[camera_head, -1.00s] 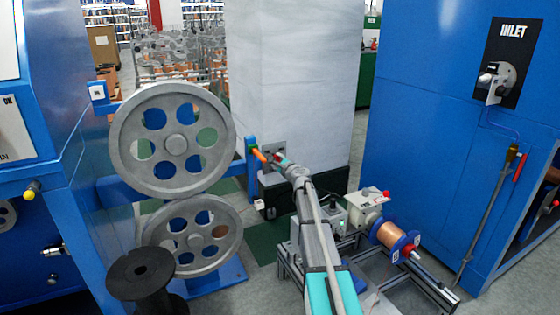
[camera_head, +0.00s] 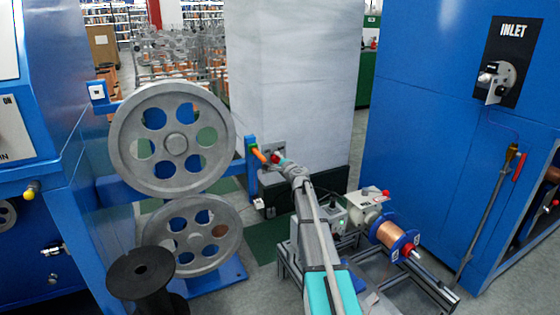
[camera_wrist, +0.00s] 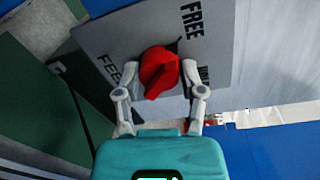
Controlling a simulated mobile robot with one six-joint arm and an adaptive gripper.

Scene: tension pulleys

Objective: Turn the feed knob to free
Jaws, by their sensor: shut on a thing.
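The red feed knob (camera_wrist: 158,70) sits on a grey plate (camera_wrist: 110,38) in the wrist view. My gripper (camera_wrist: 160,75) has one finger on each side of the knob and is shut on it. The word FREE is printed on the plate above and right of the knob. FEED is at the left, and another label at the right is partly hidden by a finger. The knob's narrow end hangs toward the bottom of the picture; its exact setting is hard to read. In the head view my gripper (camera_head: 279,159) is small, at the plate by the grey pillar.
An orange handle (camera_head: 258,155) on a blue post is just left of my gripper. Two large grey pulleys (camera_head: 173,140) stand further left. A copper spool (camera_head: 388,234) on a metal frame is right of my arm. A blue INLET cabinet (camera_head: 425,110) stands at the right.

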